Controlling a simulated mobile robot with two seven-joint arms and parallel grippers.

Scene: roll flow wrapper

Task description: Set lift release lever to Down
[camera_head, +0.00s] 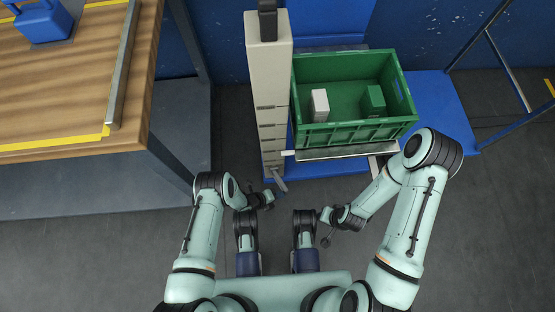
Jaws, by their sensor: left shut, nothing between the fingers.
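The lift release lever appears to be the small grey handle (280,181) low on the front of the pale lift column (268,85). It slants down to the right; its exact setting is too small to tell. My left gripper (270,197) is shut and empty, just below and left of the handle. It is close to the handle, but I cannot tell whether they touch. My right gripper (325,223) is lower and to the right, apart from the lever; its fingers are too small to read.
A green crate (310,137) with a white box (319,105) and a green box (372,100) sits on the lift platform (345,152) right of the column. A wooden table (60,90) with a metal rail stands at left. Floor between is clear.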

